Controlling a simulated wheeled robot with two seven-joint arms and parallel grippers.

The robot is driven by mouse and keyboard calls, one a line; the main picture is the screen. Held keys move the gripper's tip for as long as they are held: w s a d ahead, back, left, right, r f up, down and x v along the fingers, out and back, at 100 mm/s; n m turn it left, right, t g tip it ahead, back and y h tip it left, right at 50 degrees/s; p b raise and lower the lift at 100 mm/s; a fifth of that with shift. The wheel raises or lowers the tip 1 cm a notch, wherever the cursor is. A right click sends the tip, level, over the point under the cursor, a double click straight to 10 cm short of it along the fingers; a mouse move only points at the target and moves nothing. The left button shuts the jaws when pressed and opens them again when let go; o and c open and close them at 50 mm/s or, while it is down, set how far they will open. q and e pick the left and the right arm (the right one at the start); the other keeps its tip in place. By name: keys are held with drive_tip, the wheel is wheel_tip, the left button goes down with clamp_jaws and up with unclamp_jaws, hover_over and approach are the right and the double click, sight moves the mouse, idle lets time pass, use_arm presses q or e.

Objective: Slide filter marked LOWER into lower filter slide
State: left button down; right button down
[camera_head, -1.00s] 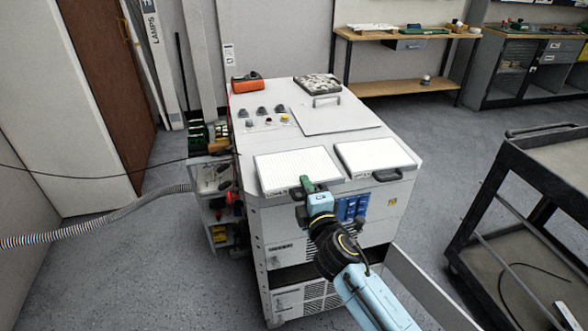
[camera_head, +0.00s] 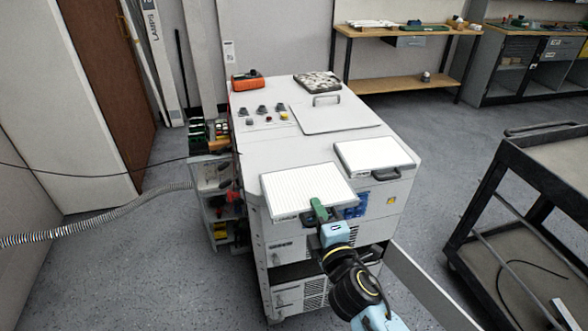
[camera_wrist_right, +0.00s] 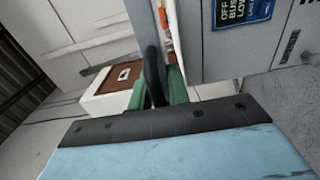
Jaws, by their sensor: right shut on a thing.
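The left white pleated filter (camera_head: 305,188), whose front-edge label seemed to read LOWER earlier, is held at the front edge of the cabinet top. Part of it reaches past that edge. My right gripper (camera_head: 318,212) is shut on its dark handle. In the right wrist view the green fingers (camera_wrist_right: 160,92) close around the dark handle (camera_wrist_right: 153,72). A dark slot (camera_head: 290,272) opens low in the cabinet front; my right arm covers part of that front. My left gripper is not in view.
A second white filter (camera_head: 375,158) lies on the cabinet top (camera_head: 270,150) to the right. A grey panel (camera_head: 435,285) sticks out at the cabinet's lower right. A black cart (camera_head: 540,150) stands at the right.

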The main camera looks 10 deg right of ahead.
drive_tip(key=shift+s+d, duration=0.15)
drive_tip(key=shift+s, duration=2.4)
drive_tip(key=shift+r, duration=0.1)
